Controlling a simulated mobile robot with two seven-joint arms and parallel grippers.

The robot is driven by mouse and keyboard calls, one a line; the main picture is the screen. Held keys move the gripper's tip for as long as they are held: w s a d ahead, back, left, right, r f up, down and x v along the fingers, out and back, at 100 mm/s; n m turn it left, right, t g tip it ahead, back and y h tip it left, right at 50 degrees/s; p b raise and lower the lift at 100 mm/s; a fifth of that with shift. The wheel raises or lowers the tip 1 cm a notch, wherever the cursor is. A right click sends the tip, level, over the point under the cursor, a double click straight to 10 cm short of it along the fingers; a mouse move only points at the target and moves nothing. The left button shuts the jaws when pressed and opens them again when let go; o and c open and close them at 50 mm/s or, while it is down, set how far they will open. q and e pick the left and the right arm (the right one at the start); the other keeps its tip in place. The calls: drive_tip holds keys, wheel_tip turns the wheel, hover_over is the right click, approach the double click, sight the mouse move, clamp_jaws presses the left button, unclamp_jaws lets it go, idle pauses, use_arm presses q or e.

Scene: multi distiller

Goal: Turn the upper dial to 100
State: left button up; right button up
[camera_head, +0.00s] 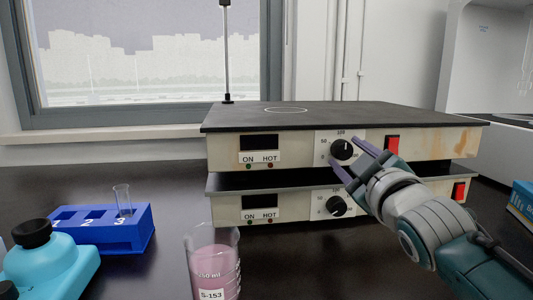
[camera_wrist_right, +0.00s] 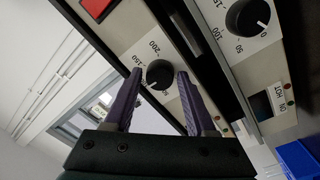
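The upper dial (camera_head: 342,149) is a round black knob on a white scale plate on the front of the upper hot plate (camera_head: 440,144). The scale shows 50 at its left and 100 at its top; the exact setting is too small to read surely. My right gripper (camera_head: 344,151) is open, its purple fingers on either side of the upper dial. In the right wrist view the upper dial (camera_wrist_right: 159,74) shows between the two fingertips (camera_wrist_right: 160,73); I cannot tell whether they touch it. My left gripper is not in view.
The lower hot plate (camera_head: 300,204) with its own dial (camera_head: 336,206) is directly beneath. Red switches (camera_head: 392,145) sit right of the dials. A pink-filled beaker (camera_head: 213,265), a blue rack (camera_head: 132,230) and a cyan bottle (camera_head: 45,265) stand front left.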

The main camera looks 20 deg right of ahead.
drive_tip(key=shift+o, duration=1.3)
drive_tip(key=shift+s, duration=0.1)
drive_tip(key=p+v, duration=0.1)
drive_tip(key=v, duration=0.8)
drive_tip(key=shift+s+p, duration=0.35)
drive_tip(key=shift+a, duration=0.15)
